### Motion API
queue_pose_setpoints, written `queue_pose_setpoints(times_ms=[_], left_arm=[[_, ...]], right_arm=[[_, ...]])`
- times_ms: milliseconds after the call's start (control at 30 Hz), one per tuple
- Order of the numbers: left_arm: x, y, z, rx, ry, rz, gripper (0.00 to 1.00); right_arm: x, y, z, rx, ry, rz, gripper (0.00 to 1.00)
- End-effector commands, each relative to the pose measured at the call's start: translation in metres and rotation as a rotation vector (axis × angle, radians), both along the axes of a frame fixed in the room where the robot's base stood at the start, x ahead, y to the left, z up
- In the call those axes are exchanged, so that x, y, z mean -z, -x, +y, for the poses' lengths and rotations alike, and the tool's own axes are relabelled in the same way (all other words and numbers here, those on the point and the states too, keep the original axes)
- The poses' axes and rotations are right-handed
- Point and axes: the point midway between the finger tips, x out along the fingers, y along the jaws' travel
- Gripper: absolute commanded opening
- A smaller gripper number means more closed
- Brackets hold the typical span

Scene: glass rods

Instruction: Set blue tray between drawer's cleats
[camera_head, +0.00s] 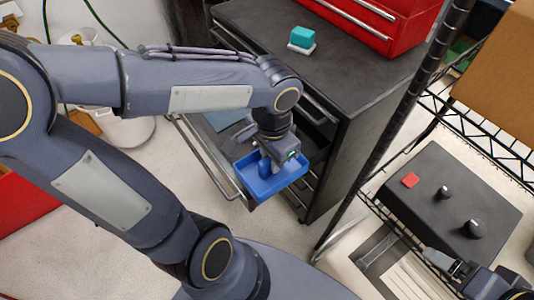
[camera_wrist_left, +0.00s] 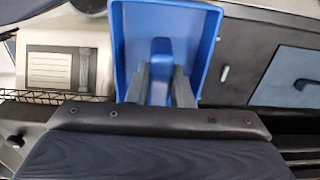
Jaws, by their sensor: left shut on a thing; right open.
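The blue tray (camera_head: 262,188) is held in the air in front of the black cabinet. My left gripper (camera_head: 265,164) is over its middle, shut on its raised centre grip. The left wrist view shows the tray (camera_wrist_left: 207,45) with the grip between the fingers (camera_wrist_left: 160,86). The open drawer (camera_head: 205,157) is behind and left of the tray, partly covered by my left arm. A blue-grey panel (camera_head: 222,120) shows inside it. A small pale piece (camera_wrist_left: 225,73) shows beside the tray; I cannot tell whether it is a cleat. My right gripper (camera_head: 443,262) is open at the lower right.
A teal block (camera_head: 302,37) on a white base stands on the cabinet top (camera_head: 345,80). A red tool chest (camera_head: 385,20) is behind it. A dark post (camera_head: 385,130) rises right of the cabinet. A dark box with knobs (camera_head: 450,205) sits on the wire rack.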

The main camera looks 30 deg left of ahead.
Motion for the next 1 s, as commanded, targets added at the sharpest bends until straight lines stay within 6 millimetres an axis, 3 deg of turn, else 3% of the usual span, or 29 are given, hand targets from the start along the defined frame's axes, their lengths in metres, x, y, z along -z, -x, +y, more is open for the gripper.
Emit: queue_pose_setpoints(times_ms=[333,500,833,1000], left_arm=[[0.038,-0.072,0.043,-0.005,0.002,0.005,0.00],[0.070,-0.092,0.055,-0.002,0.003,0.004,0.00],[0.092,-0.109,0.065,-0.001,0.001,0.002,0.00],[0.118,-0.110,0.066,0.000,0.000,0.004,0.00]], right_arm=[[0.000,0.000,0.000,0.000,0.000,0.000,0.85],[0.005,0.000,0.000,0.000,0.000,0.000,0.85],[0.007,0.000,0.000,0.000,0.000,0.000,0.85],[0.012,0.000,0.000,0.000,0.000,0.000,0.85]])
